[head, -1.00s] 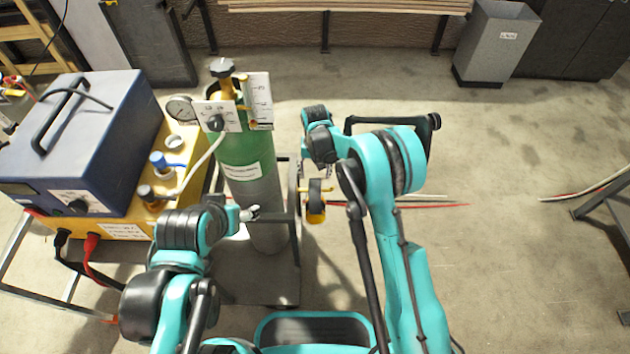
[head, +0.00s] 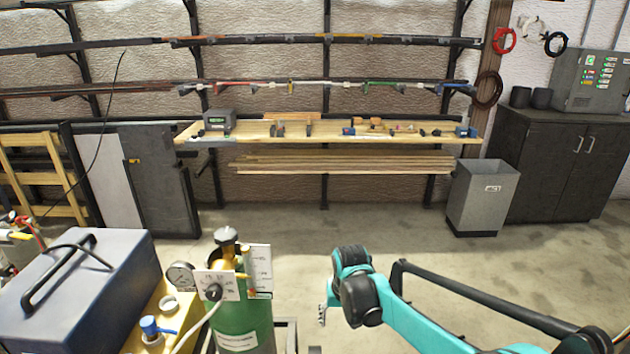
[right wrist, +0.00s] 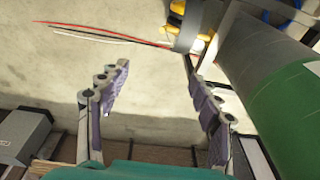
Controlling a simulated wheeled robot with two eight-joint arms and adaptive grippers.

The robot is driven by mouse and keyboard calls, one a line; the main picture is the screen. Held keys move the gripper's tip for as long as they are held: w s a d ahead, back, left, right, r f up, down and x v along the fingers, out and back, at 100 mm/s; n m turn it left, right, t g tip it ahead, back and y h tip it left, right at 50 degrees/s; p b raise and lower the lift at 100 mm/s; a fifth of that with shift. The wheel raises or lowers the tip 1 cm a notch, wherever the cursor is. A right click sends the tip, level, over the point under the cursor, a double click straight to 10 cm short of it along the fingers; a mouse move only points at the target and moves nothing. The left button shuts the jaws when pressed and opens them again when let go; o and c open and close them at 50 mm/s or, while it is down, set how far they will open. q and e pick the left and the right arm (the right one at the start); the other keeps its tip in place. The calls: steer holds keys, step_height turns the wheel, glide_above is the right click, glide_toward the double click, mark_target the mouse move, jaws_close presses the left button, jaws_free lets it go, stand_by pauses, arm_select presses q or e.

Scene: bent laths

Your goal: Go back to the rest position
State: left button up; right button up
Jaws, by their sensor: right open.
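My right gripper (head: 323,312) hangs in front of my teal right forearm, just right of a green gas cylinder (head: 240,322) in the head view. In the right wrist view its two fingers (right wrist: 158,108) stand wide apart with nothing between them. The cylinder (right wrist: 270,85) shows at the right there, apart from the fingers. My left gripper is outside both current views.
A blue-grey welding machine (head: 80,300) on a yellow unit stands at the left. A wooden workbench (head: 340,143) with tools runs along the back wall. A grey bin (head: 482,200) and dark cabinet (head: 560,165) stand at the right. The middle floor is clear.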

steer(key=s+d+r+t, duration=0.2)
steer(key=s+d+r, duration=0.5)
steer(key=s, duration=0.4)
steer(key=s+d+t, duration=0.3)
steer(key=s+d, duration=0.1)
steer(key=s, duration=0.7)
steer(key=shift+d+f, duration=0.15)
steer(key=shift+f, duration=0.3)
steer(key=shift+s, duration=0.1)
stand_by(0.7)
